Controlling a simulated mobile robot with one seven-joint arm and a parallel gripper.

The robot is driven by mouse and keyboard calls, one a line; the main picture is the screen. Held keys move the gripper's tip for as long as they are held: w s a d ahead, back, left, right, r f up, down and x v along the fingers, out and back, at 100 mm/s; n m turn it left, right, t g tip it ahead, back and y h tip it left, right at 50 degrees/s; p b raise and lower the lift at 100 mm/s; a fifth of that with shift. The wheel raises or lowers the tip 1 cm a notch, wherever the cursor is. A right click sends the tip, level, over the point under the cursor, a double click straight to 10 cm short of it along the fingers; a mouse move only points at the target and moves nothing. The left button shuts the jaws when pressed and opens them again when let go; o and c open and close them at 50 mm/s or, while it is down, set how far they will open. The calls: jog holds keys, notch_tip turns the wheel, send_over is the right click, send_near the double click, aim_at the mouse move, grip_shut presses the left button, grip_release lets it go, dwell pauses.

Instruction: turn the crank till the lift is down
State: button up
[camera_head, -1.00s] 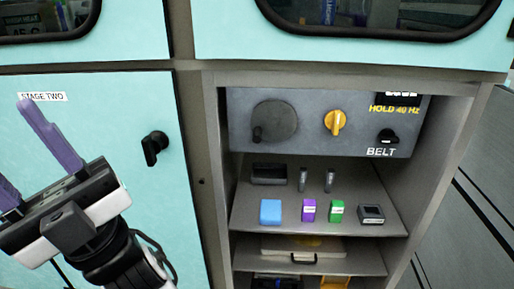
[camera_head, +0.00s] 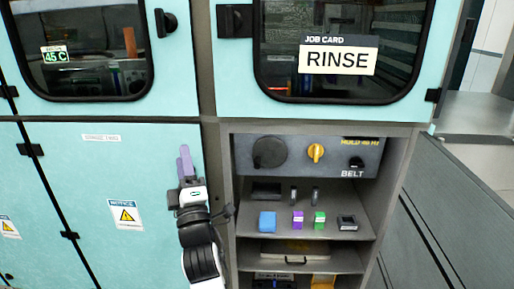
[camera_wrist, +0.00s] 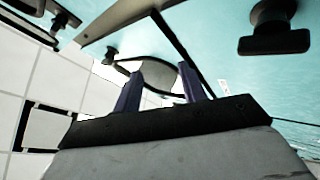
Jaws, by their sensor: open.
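A dark grey round disc (camera_head: 269,152) with a small knob low on its left side is on the control panel; it looks like the crank. I cannot pick out the lift for sure in either view. My gripper (camera_head: 185,162), with purple fingers, points up in front of the turquoise lower door, left of the panel and apart from the disc. In the wrist view my gripper (camera_wrist: 160,82) is open, with nothing between its fingers. The crank cannot be made out in the wrist view.
The panel also has a yellow knob (camera_head: 316,152) and a black BELT switch (camera_head: 356,163). Below, a shelf holds a blue block (camera_head: 267,220), a purple block (camera_head: 298,220) and a green block (camera_head: 319,221). A RINSE job card (camera_head: 338,58) is on the upper right window.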

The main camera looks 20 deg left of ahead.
jog(key=w+d+f+n+h+p, duration=0.35)
jog(key=w+f+h, duration=0.2)
jog(key=w, duration=0.35)
jog(key=n+g+h+p, duration=0.2)
jog(key=n+h+p, duration=0.1)
jog(key=h+p, duration=0.15)
send_near(256, 169)
jog(key=shift+m+h, duration=0.25)
jog(key=shift+h, duration=0.15)
jog(key=p+x, duration=0.1)
jog(key=x, duration=1.1)
jog(key=shift+w+a+r+p, duration=0.1)
jog(key=shift+w+a+p, duration=0.1)
jog(key=shift+w+p, duration=0.15)
grip_shut()
